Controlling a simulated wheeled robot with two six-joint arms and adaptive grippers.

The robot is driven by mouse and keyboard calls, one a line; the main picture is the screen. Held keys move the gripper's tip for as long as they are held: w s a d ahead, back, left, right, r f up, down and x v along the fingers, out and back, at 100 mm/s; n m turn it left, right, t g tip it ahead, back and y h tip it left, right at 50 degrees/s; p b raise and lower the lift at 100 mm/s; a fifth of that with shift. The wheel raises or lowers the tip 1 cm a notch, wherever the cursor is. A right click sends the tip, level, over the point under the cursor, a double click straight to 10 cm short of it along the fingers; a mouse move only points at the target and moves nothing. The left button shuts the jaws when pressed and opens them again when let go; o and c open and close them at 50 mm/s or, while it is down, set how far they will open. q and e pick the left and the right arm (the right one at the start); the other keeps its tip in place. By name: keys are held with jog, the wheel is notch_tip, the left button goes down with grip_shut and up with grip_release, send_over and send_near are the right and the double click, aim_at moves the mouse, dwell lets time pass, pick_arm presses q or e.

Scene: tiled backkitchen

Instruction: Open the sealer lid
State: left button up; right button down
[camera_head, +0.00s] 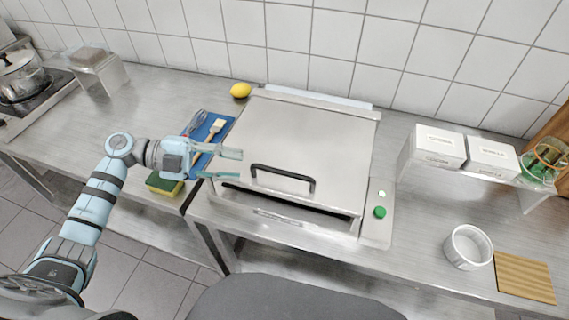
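The sealer (271,212) stands on the steel counter in the middle of the head view. Its flat grey lid (297,137) looks almost level, with a dark gap along its front edge. A black bar handle (283,178) sits near the lid's front left. My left gripper (231,165) is at the lid's left front side, left of the handle. Its two fingers are spread and nothing is between them; they look apart from the handle. My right gripper is not in view.
A blue board (205,134) with a brush (217,126) lies left of the sealer, near a sponge (164,184) and a lemon (240,90). Right are a green button (380,212), white boxes (438,147) on a shelf, a white bowl (468,247) and a wooden board (525,277).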

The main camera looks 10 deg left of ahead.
aim_at(273, 172)
pick_arm(q)
jog(key=d, duration=0.4)
jog(key=shift+d+f, duration=0.15)
jog(key=x, duration=0.4)
jog(key=w+p+x, duration=0.1)
jog(key=x, duration=0.2)
jog(key=shift+s+a+f, duration=0.1)
jog(key=shift+a+f, duration=0.15)
jog(key=shift+f, duration=0.05)
jog(key=shift+s+d, duration=0.1)
jog(key=shift+d, duration=0.2)
grip_shut()
